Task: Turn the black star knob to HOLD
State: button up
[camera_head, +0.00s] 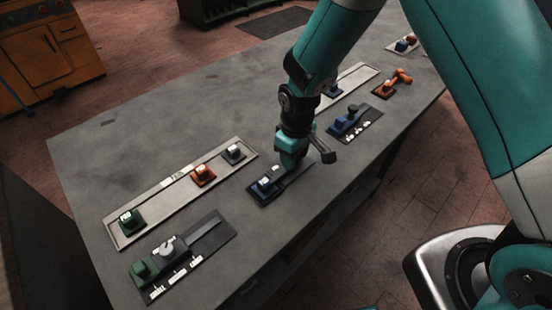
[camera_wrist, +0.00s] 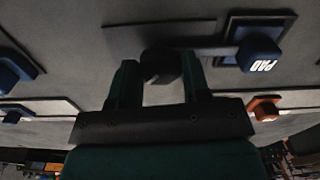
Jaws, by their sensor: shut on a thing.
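The black star knob (camera_wrist: 160,64) sits between the two fingers of my gripper (camera_wrist: 160,82) in the wrist view, and the fingers are shut on it. In the head view my gripper (camera_head: 290,163) points down onto a dark plate (camera_head: 299,170) near the table's front edge and hides the knob. A blue block (camera_head: 266,184) with white lettering stands on that plate, left of my gripper. In the wrist view this block (camera_wrist: 259,54) reads PAD and lies right of the knob. I cannot make out a HOLD mark or which way the knob points.
A long grey tray (camera_head: 160,202) with green, orange and dark blocks lies to the left. A plate with a green block and grey knob (camera_head: 172,248) is at the front left. A blue unit with a black knob (camera_head: 350,118) and an orange lever unit (camera_head: 392,84) stand to the right.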

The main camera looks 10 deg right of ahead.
jog(key=shift+s, duration=0.1)
dwell(0.4)
jog(key=o, duration=1.3)
notch_tip(320, 180, up, 17)
jog(key=shift+r+b, duration=0.2)
jog(key=shift+b, duration=0.35)
jog(key=s+r+y, duration=0.1)
jog(key=s+r, duration=0.2)
jog(key=s, duration=0.4)
jog(key=s+r+y, duration=0.1)
jog(key=s+r, duration=0.2)
jog(key=s, duration=0.4)
jog(key=s+r+y, duration=0.2)
jog(key=s+r, duration=0.1)
jog(key=s, duration=0.4)
jog(key=shift+s+d+m, duration=0.2)
jog(key=shift+s+m, duration=0.1)
jog(key=shift+s, duration=0.1)
